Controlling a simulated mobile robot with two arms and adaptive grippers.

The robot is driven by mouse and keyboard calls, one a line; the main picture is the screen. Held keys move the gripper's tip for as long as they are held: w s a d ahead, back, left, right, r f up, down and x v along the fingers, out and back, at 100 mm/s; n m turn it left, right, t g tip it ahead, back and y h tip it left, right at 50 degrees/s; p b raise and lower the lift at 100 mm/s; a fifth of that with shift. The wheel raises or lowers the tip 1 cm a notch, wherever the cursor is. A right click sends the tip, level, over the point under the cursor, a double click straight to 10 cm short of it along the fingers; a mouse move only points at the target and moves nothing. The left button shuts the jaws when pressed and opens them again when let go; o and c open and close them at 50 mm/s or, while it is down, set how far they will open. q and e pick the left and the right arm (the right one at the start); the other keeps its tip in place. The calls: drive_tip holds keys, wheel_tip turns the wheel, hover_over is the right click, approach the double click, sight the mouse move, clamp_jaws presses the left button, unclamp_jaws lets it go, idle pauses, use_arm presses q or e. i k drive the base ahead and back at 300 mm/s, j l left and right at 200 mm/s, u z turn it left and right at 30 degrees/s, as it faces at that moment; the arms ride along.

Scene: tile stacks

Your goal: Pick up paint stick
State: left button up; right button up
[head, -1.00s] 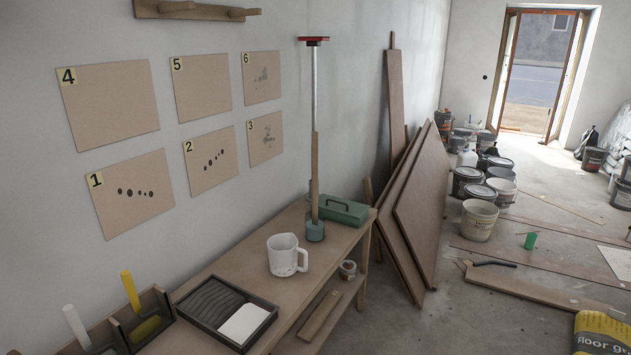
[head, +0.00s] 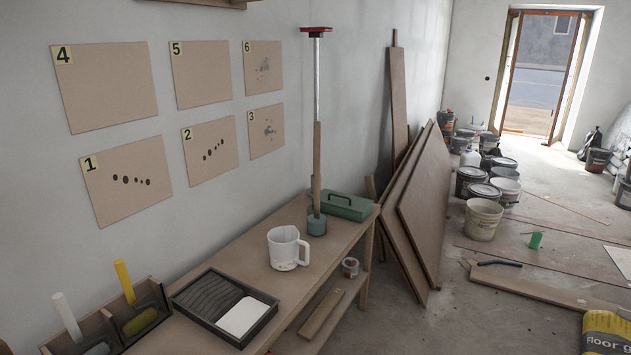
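No object here is plainly labelled a paint stick. A tall upright pole (head: 317,155) with a wooden lower part and a red flat top (head: 316,29) stands in a small teal base (head: 317,226) on the bench, against the wall. At the lower left, a wooden box (head: 103,318) with compartments holds a tool with a white handle (head: 67,314) and a tool with a yellow handle (head: 123,280). Yellow paint shows in one compartment. Neither of my grippers is in view.
The wooden bench (head: 232,249) carries a black tray (head: 218,342), a white jug (head: 288,248) and a green toolbox (head: 347,206). Large boards (head: 424,205) lean on the wall beyond it. Several buckets (head: 483,219) stand farther back. Some floor right of the bench is clear.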

sight(317, 124)
drive_tip(key=i+l+u, duration=0.45)
drive_tip(key=i+l, duration=0.65)
drive_tip(key=i, duration=0.15)
